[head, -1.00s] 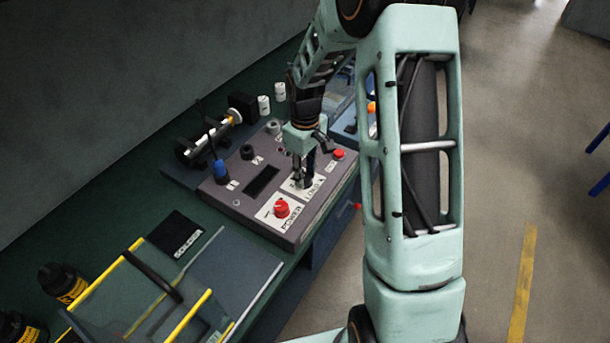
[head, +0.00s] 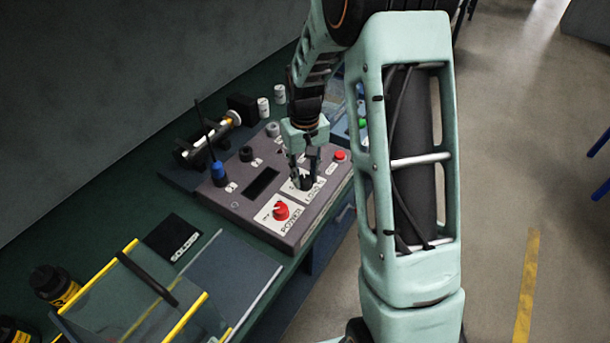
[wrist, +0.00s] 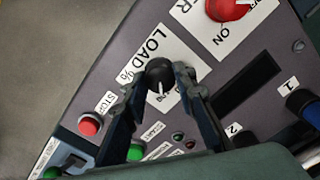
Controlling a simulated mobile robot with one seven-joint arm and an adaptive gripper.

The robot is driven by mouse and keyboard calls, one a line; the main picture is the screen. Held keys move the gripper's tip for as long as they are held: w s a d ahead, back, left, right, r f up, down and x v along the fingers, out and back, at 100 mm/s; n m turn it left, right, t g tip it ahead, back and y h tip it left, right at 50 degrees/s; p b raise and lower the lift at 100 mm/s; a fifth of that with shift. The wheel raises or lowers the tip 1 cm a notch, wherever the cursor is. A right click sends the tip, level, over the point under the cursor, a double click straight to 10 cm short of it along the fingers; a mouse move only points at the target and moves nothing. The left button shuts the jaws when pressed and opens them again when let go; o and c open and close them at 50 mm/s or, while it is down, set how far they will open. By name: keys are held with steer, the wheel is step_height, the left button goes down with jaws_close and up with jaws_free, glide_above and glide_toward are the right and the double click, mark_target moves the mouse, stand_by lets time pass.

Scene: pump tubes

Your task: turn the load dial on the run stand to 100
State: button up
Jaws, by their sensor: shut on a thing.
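The run stand (head: 235,200) is a grey sloped panel on the bench. Its load dial (wrist: 159,72) is a round black knob with a white pointer line, on a white plate lettered "LOAD %". My gripper (wrist: 156,80) is shut on the dial, one dark finger at each side. In the head view my gripper (head: 303,180) points down onto the panel and largely hides the dial.
Beside the load plate is the red power knob (head: 281,210). A red stop button (wrist: 90,125) and a green start button (wrist: 136,152) lie near the fingers. A blue plug (head: 218,170) stands at the panel's left. A yellow-edged clear box (head: 150,290) is in front.

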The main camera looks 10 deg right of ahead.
mark_target(305, 178)
steer(key=o, duration=1.2)
steer(key=shift+c, duration=0.2)
step_height(305, 178, up, 12)
